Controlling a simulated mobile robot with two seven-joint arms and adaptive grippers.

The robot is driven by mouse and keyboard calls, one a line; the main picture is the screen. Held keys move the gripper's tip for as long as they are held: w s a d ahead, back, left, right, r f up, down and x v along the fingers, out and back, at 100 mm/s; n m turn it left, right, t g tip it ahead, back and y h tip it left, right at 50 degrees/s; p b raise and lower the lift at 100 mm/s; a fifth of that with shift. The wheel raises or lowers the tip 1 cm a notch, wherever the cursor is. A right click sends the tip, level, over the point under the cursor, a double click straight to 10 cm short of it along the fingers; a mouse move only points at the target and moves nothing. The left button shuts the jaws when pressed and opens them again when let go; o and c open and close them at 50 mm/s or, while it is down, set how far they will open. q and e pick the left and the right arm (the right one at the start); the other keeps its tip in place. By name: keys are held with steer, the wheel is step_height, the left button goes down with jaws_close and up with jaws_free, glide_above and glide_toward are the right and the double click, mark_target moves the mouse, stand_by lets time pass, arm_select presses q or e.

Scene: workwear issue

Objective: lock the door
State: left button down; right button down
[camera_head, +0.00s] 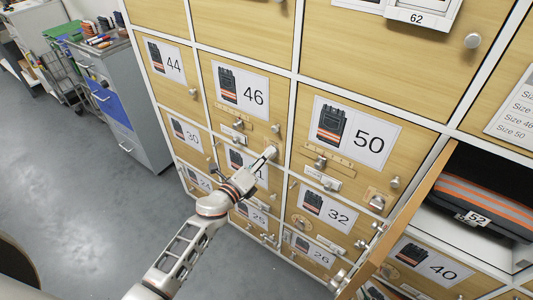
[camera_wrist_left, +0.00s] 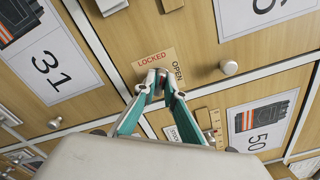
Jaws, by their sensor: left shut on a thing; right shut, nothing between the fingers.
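A wall of light wood locker doors fills the head view. My left gripper (camera_head: 270,153) reaches the lower right part of door 46 (camera_head: 232,112). In the left wrist view, my left gripper (camera_wrist_left: 158,84) is shut on a small lock knob, mostly hidden by the fingertips. The knob sits on a beige plate (camera_wrist_left: 170,66) with LOCKED in red and OPEN in black beside it. Which word the knob points at cannot be told. A round door knob (camera_wrist_left: 229,67) is near the plate.
Another locker door (camera_head: 410,205) stands open at the right, showing a black garment with orange stripes (camera_head: 480,195), tagged 52. Neighbouring doors 50 (camera_head: 384,172) and 44 (camera_head: 152,60) look shut. A grey cabinet (camera_head: 120,100) stands at the left; the floor (camera_head: 60,190) there is clear.

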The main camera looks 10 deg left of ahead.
arm_select(q)
steer(key=shift+a+f+n+p, duration=0.1)
steer(key=shift+n+p, duration=0.85)
steer(key=shift+n, duration=2.25)
steer(key=c, duration=2.1)
jaws_free()
